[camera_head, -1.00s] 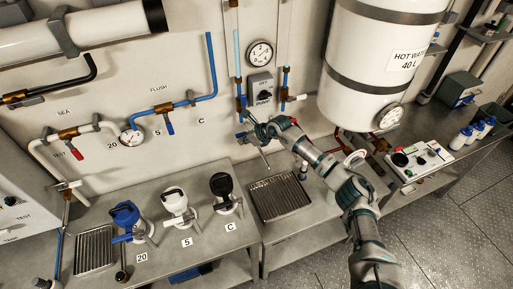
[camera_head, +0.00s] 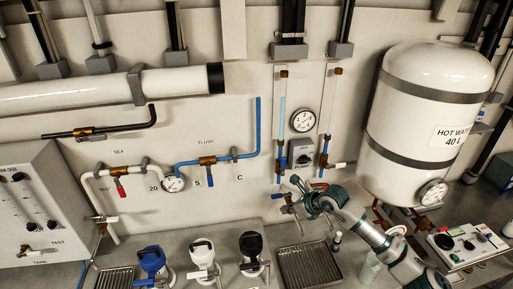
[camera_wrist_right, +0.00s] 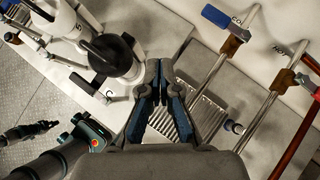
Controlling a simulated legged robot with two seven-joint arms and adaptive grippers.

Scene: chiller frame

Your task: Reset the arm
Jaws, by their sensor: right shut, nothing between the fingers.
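My right arm (camera_head: 380,240) is grey and teal and reaches in from the lower right in the head view. Its gripper (camera_head: 294,188) is in front of the wall, close to the lower ends of two clear tubes with blue valves. In the right wrist view the gripper (camera_wrist_right: 158,68) has its dark fingers together, with nothing held. A slatted drain tray (camera_wrist_right: 205,110) lies beyond the fingers. In the head view the drain tray (camera_head: 308,265) sits below the gripper. I cannot tell whether the gripper touches the valve piping. My left gripper does not show in the head view.
A white hot water tank (camera_head: 425,95) hangs to the right of the arm. A control box (camera_head: 465,243) stands on the right bench. Blue (camera_head: 152,260), white (camera_head: 202,255) and black (camera_head: 250,245) handled fittings stand left of the tray. A pump switch (camera_head: 301,153) is above the gripper.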

